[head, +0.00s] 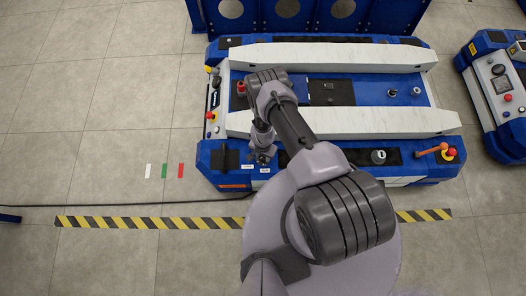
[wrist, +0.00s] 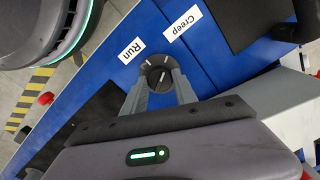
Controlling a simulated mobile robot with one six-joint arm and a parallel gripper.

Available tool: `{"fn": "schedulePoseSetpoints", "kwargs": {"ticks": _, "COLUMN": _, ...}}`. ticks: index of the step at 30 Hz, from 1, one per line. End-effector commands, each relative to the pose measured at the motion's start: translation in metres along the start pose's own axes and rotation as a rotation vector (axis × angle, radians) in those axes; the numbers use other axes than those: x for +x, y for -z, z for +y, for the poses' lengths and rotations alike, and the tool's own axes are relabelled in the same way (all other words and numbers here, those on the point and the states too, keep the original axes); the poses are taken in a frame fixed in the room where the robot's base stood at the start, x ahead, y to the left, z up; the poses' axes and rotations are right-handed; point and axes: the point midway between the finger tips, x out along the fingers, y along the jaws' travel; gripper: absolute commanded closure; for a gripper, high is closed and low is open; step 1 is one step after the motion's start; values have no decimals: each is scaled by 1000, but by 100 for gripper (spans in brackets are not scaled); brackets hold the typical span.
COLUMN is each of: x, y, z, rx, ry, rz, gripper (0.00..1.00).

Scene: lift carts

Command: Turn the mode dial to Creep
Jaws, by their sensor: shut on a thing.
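The mode dial is a small dark round knob with white marks (wrist: 156,67) on the blue deck of the lift cart (head: 232,178). Two white labels lie beyond it in the wrist view: "Run" (wrist: 131,50) at upper left and "Creep" (wrist: 182,25) at upper right. My gripper (wrist: 160,84) is shut on the dial, a grey finger on either side. I cannot tell surely which label the dial's pointer faces. In the head view my gripper (head: 262,157) is at the cart's near left corner and hides the dial.
White rails (head: 340,122) run along the cart. A red button (head: 210,115) is on its left side, and an orange lever (head: 432,150) at its near right. Another cart (head: 500,85) stands at the right. The floor at left is mostly clear, with a striped line (head: 130,222).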

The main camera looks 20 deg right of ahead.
Motion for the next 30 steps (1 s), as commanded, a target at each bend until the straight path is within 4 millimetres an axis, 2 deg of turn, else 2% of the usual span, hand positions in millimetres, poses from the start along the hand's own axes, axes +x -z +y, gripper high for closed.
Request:
{"fn": "schedulePoseSetpoints", "kwargs": {"ticks": 5, "x": 0, "y": 0, "z": 0, "rx": 1, "ry": 0, "rz": 0, "gripper": 100}}
{"fn": "schedulePoseSetpoints", "kwargs": {"ticks": 6, "x": 0, "y": 0, "z": 0, "rx": 1, "ry": 0, "rz": 0, "gripper": 58}}
{"fn": "schedulePoseSetpoints", "kwargs": {"ticks": 8, "x": 0, "y": 0, "z": 0, "rx": 1, "ry": 0, "rz": 0, "gripper": 47}}
{"fn": "schedulePoseSetpoints", "kwargs": {"ticks": 9, "x": 0, "y": 0, "z": 0, "rx": 1, "ry": 0, "rz": 0, "gripper": 44}}
{"fn": "schedulePoseSetpoints", "kwargs": {"ticks": 17, "x": 0, "y": 0, "z": 0, "rx": 0, "ry": 0, "rz": 0, "gripper": 44}}
{"fn": "schedulePoseSetpoints", "kwargs": {"ticks": 22, "x": -9, "y": 0, "z": 0, "rx": 0, "ry": 0, "rz": 0, "gripper": 44}}
{"fn": "schedulePoseSetpoints", "kwargs": {"ticks": 26, "x": -30, "y": 0, "z": 0, "rx": 0, "ry": 0, "rz": 0, "gripper": 44}}
{"fn": "schedulePoseSetpoints", "kwargs": {"ticks": 30, "x": -67, "y": 0, "z": 0, "rx": -1, "ry": 0, "rz": 0, "gripper": 44}}
